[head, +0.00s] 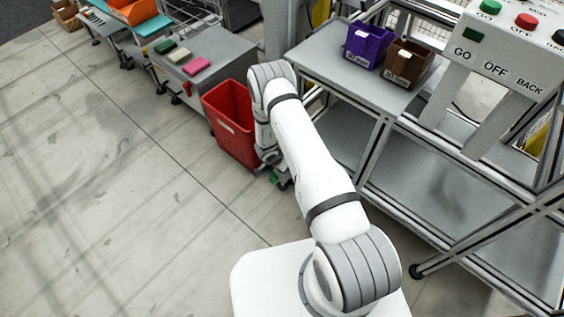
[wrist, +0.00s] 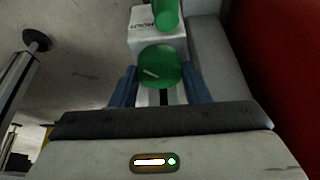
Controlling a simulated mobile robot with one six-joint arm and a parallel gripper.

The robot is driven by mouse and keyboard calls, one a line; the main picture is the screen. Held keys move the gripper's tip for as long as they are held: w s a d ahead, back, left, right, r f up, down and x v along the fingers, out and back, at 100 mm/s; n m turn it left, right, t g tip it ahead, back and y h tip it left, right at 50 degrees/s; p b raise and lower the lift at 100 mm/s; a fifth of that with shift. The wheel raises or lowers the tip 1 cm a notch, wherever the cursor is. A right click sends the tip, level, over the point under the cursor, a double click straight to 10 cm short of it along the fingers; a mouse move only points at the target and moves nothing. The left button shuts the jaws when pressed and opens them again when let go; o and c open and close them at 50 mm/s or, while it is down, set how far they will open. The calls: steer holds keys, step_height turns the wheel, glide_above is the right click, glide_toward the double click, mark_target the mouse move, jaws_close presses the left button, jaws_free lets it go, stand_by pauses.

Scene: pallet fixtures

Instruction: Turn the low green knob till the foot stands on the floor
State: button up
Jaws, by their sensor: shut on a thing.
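The low green knob (wrist: 160,66) is round with a pale line mark on its face, in the middle of the wrist view. My gripper (wrist: 158,86) has its blue fingers on both sides of the knob and is shut on it. Above the knob in that view is a light grey block (wrist: 145,42) with lettering that I cannot read surely, and a second green part (wrist: 166,14). In the head view a small bit of green (head: 275,178) shows low beside my arm, which hides most of the spot. The foot under the knob cannot be made out.
A red bin (head: 231,122) stands close by; its red wall (wrist: 287,60) fills the wrist view's right side. A metal leg with a dark round foot (wrist: 37,40) is at the left there. A grey-shelved bench (head: 330,60) stands to the right. The floor at left is clear.

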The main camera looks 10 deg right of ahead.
steer(key=m+g, duration=0.1)
steer(key=m, duration=0.1)
steer(key=m+g+b, duration=0.1)
steer(key=m, duration=0.2)
steer(key=shift+f+m+h, duration=0.1)
steer(key=shift+m+h, duration=0.2)
steer(key=shift+w+m+g+b, duration=0.15)
steer(key=shift+m+g+b, duration=0.8)
steer(key=shift+m, duration=1.35)
steer(key=o, duration=0.7)
